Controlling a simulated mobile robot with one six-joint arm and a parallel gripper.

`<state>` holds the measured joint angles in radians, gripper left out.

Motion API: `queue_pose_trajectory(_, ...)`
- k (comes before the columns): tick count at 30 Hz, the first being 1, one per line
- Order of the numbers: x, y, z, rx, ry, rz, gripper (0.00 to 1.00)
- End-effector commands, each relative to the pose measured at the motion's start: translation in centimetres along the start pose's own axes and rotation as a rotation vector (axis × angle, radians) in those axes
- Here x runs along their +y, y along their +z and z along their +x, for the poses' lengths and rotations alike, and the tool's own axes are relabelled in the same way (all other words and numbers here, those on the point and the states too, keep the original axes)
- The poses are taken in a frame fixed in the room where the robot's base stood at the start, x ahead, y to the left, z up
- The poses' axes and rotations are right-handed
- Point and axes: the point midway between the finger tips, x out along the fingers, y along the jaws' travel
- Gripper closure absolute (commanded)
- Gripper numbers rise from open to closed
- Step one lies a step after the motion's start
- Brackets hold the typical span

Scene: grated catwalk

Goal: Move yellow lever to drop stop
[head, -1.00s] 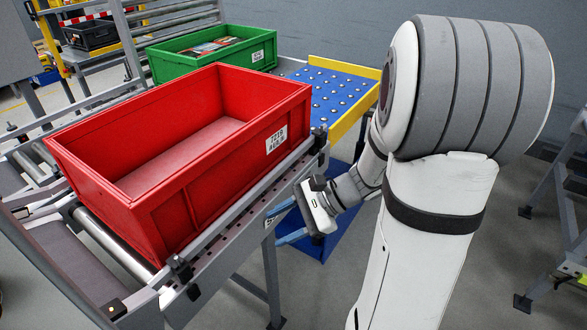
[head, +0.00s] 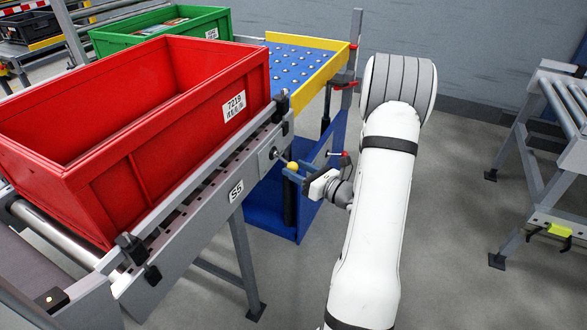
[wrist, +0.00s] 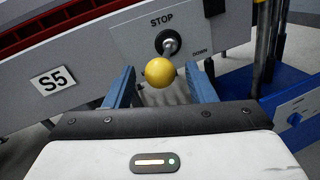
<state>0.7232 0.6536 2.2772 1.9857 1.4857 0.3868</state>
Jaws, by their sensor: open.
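The yellow lever is a yellow ball knob (wrist: 160,72) on a short metal rod, which comes out of a round black mount on the grey conveyor side panel (wrist: 130,40). The panel reads STOP above the mount and DOWN to its lower right. In the head view the knob (head: 292,166) shows at the conveyor's right end. My gripper (wrist: 161,88) is open, with one blue finger on each side of the knob in the wrist view. It looks close to the knob; I cannot tell whether it touches. In the head view my gripper (head: 298,172) is partly hidden.
A red crate (head: 130,165) sits on the roller conveyor, with a green crate (head: 100,42) behind it. A blue ball-transfer table (head: 285,68) with yellow edges adjoins the conveyor. A grey roller stand (head: 540,165) is at the right. Open floor lies between.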

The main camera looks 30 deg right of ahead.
Motion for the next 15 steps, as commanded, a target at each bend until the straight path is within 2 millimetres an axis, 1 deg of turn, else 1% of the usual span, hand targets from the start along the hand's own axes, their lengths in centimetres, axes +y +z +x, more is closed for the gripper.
queue_pose_trajectory(1,0.0,-0.1,0.7,0.000,0.002,-0.002,0.50)
queue_pose_trajectory(6,0.0,0.0,2.0,0.001,0.000,-0.001,0.50)
queue_pose_trajectory(15,0.0,0.0,2.1,0.001,-0.001,-0.001,0.51)
